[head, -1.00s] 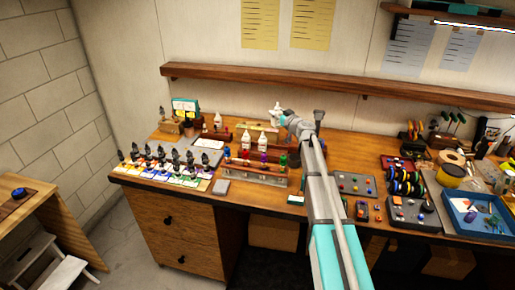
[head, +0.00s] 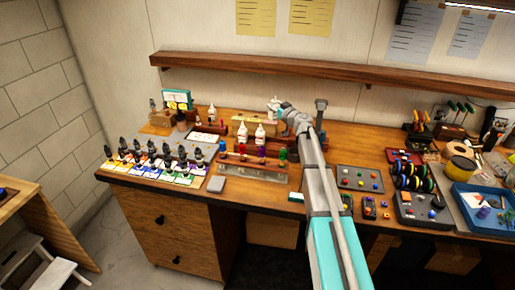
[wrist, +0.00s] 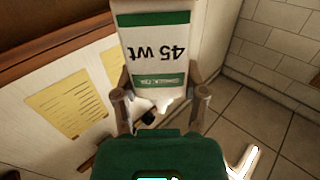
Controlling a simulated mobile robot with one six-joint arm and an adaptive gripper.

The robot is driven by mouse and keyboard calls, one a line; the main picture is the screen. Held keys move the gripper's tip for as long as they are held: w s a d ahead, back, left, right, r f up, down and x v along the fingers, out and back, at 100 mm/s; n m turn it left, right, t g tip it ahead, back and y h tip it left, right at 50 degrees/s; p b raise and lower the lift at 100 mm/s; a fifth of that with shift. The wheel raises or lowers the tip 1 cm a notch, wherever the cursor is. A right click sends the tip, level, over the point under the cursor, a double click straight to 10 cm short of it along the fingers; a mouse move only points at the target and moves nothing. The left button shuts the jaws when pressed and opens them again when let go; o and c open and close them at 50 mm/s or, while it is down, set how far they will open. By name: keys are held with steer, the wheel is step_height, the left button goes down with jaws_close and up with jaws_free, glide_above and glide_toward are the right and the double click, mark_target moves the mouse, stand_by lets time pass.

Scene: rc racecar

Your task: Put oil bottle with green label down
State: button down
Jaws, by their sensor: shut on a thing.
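The oil bottle (wrist: 160,47) fills the top middle of the wrist view. It is white with green bands and the upside-down print "45 wt". My gripper (wrist: 160,94) is shut on it, with one finger on each side. In the head view the bottle (head: 274,103) is a small white shape at the end of my arm. My gripper (head: 281,110) holds it over the back of the workbench (head: 340,143), in front of the wall. The bottle's far end is cut off in the wrist view.
White bottles (head: 260,134) stand near a wooden rack (head: 250,168) left of my arm. Several dark-capped bottles (head: 167,157) line the bench's left end. A wooden shelf (head: 300,68) runs above. A control box (head: 358,178) and blue tray (head: 482,208) lie right.

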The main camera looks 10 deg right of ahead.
mark_target(273, 115)
steer(key=shift+w+a+f+b, duration=0.1)
steer(key=shift+w+f+b, duration=0.05)
steer(key=shift+f+b, duration=1.05)
steer(key=shift+w+a+f+b, duration=0.1)
steer(key=shift+w+f+b, duration=0.05)
steer(key=shift+f+b, duration=0.95)
steer(key=shift+f, duration=0.2)
step_height(273, 115, down, 6)
steer(key=b, duration=0.6)
steer(key=shift+f, duration=0.15)
steer(key=shift+f+b, duration=1.8)
steer(key=shift+b, duration=0.05)
steer(key=shift+f, duration=0.15)
steer(key=shift+c, duration=0.7)
jaws_free()
steer(key=shift+r, duration=0.2)
